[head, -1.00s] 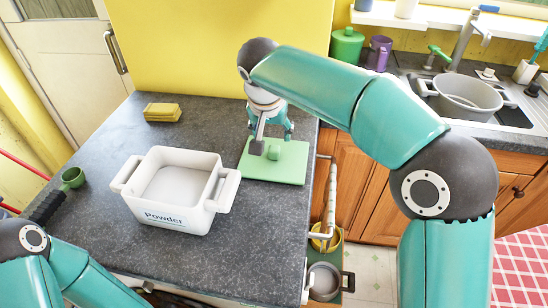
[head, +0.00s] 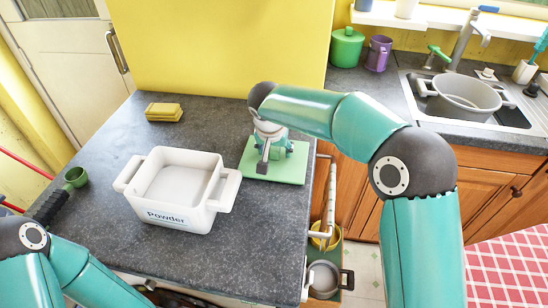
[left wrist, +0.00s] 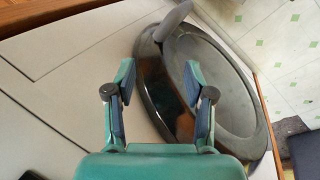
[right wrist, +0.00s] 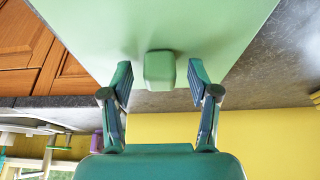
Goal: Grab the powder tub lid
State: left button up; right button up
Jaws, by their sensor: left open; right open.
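The powder tub lid (head: 292,174) is a flat light-green square lying on the dark countertop, right of the tub. Its raised green knob shows in the right wrist view (right wrist: 160,70). My right gripper (head: 273,160) is over the lid, open and pointing down; in the right wrist view (right wrist: 160,82) the knob sits between and just beyond its fingertips. In the head view the gripper hides the knob. The white powder tub (head: 170,216) stands uncovered, with pale contents. My left gripper (left wrist: 160,85) is open and empty, away from the lid.
A yellow sponge stack (head: 163,112) lies at the back of the counter. A green scoop (head: 75,177) is at its left. A yellow wall (head: 220,50) rises behind. A gap with pipes and a pot (head: 322,280) lies right of the counter.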

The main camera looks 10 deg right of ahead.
jog(key=shift+c, duration=0.3)
grip_shut()
jog(key=shift+r, duration=0.1)
